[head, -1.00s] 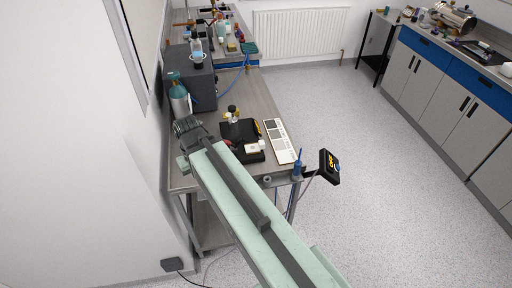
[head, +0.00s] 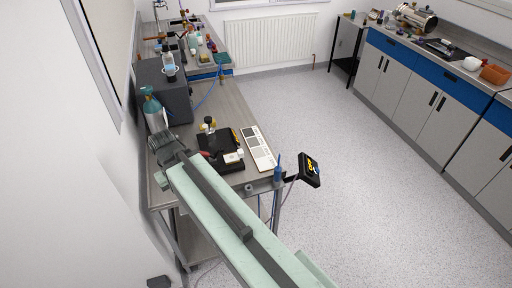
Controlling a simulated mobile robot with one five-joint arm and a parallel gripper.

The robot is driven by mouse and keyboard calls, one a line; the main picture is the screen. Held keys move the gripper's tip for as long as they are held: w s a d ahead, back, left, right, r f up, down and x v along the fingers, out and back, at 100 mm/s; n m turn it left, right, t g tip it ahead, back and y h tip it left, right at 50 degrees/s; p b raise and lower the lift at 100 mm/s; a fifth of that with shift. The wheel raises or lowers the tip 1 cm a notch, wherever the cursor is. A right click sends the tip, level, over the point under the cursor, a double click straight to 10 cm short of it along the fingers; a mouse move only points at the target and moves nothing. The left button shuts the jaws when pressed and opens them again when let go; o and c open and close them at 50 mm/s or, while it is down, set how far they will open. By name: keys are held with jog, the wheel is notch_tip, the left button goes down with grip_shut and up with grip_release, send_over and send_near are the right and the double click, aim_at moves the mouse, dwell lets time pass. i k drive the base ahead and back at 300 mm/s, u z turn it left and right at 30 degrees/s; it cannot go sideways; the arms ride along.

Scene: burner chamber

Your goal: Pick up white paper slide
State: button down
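My gripper (head: 165,150) is at the far end of my pale green arm, over the left side of the near metal bench (head: 236,106). It is small and dark here, and I cannot tell whether its fingers are open or shut. A white flat strip with grey rectangles (head: 258,148) lies near the bench's right edge. A small white piece (head: 233,157) lies at the front of a black tray or case (head: 216,147), to the right of my gripper. I cannot tell which of these is the white paper slide. My gripper is apart from both.
A teal-topped gas cylinder (head: 153,112) and a dark grey box (head: 168,92) stand behind my gripper. A black display (head: 310,170) and a blue pen-like item (head: 277,167) are at the front right corner. A wall (head: 50,180) is close on the left. Open floor (head: 330,120) lies right.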

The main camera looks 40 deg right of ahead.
aim_at(235, 157)
jog(key=u, duration=3.15)
jog(key=k, duration=2.35)
jog(key=u, duration=0.25)
